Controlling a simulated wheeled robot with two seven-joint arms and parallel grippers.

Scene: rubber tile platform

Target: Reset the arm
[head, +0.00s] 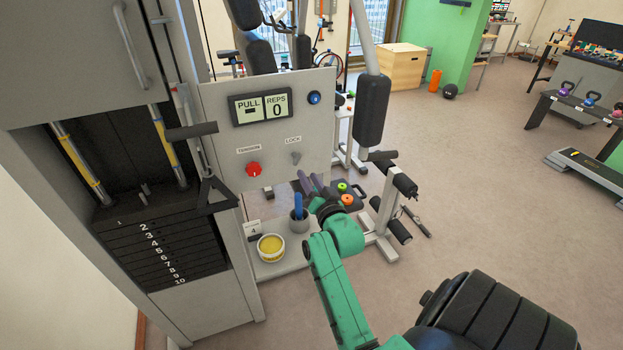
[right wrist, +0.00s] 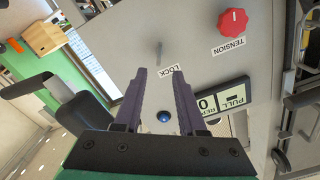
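My right gripper (head: 309,184) is in front of the lower part of the machine's grey panel (head: 312,130), below the lock lever. In the right wrist view its two purple fingers (right wrist: 160,74) stand apart with nothing between them. The small lock lever (head: 295,157) also shows just beyond the fingertips in the wrist view (right wrist: 159,50). The red tension knob (head: 254,169) is to its left in the head view. A blue button (head: 314,97) sits beside the display (head: 262,107), which reads PULL and REPS 0. My left gripper is out of view.
A low shelf (head: 285,264) below the panel holds a yellow-topped tub (head: 271,247) and a grey cup (head: 299,222) with a blue item. A padded black lever (head: 373,110) hangs right of the panel. The weight stack (head: 165,245) is at left. Open floor lies to the right.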

